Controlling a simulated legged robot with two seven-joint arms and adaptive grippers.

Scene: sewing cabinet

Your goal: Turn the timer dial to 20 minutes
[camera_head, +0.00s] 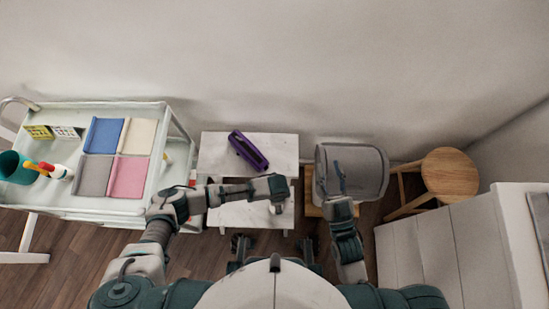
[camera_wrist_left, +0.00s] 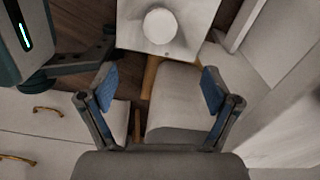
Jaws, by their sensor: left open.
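I cannot make out a timer or its dial for certain in either view. A pale round object (camera_wrist_left: 160,27) sits on a white surface in the left wrist view; no markings on it can be read. My left gripper (camera_wrist_left: 160,82) is open and empty, its blue-padded fingers apart above a grey padded seat. In the head view my left arm reaches across the front of a small white table, and its fingers are hidden. My right gripper (camera_head: 332,180) shows in front of a grey rounded chair, its two fingers apart with nothing visible between them.
A purple elongated object (camera_head: 248,151) lies on the small white table (camera_head: 215,155). A white cart (camera_head: 120,206) at left holds folded cloths (camera_head: 103,135) and a teal container (camera_head: 15,167). The grey chair (camera_head: 366,170), a wooden stool (camera_head: 450,172) and a white cabinet (camera_head: 440,250) stand at right.

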